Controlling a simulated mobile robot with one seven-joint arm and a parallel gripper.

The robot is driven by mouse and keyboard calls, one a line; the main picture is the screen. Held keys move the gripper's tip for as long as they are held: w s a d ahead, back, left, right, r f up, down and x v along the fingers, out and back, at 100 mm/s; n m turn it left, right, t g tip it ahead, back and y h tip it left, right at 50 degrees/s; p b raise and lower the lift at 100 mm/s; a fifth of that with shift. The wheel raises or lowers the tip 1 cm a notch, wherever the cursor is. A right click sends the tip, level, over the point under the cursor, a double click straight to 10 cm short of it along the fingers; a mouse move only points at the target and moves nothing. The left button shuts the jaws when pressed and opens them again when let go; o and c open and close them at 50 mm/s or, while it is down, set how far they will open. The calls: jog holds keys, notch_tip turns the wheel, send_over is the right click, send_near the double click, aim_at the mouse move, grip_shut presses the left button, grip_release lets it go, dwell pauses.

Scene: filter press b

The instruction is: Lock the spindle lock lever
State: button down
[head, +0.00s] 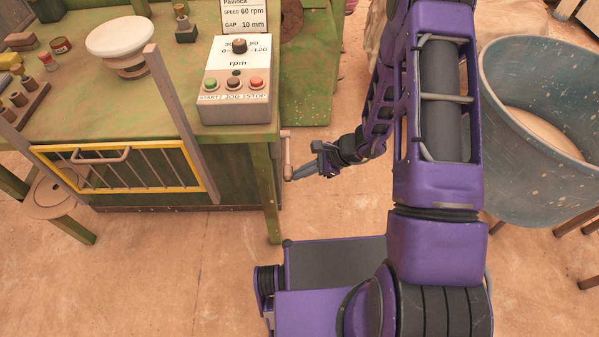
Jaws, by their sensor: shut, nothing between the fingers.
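A small tan-brown lever (287,153), which looks like the spindle lock lever, hangs roughly upright at the right side of the green bench, near its front right leg. A short stub joins its top to the bench side. My gripper (293,176) reaches in from the right, its blue-grey fingers shut and empty. The fingertips are at the lower end of the lever, on its right. I cannot tell whether they touch it. The lever's lock position cannot be read from this view.
The green bench (180,95) carries a control box (235,80) with a knob and buttons, and a white round plate (119,36). A yellow-framed guard (120,168) is on its front. A blue tub (510,150) stands right of my arm.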

notch_tip(320, 180, down, 4)
jog(key=d+b, duration=0.2)
jog(key=a+r+p+v, duration=0.1)
jog(key=p+v, duration=0.1)
jog(key=v, duration=0.8)
jog(key=shift+d+p, duration=0.25)
jog(key=shift+p, duration=0.15)
jog(key=shift+w+r, duration=0.1)
jog(key=shift+r, duration=0.05)
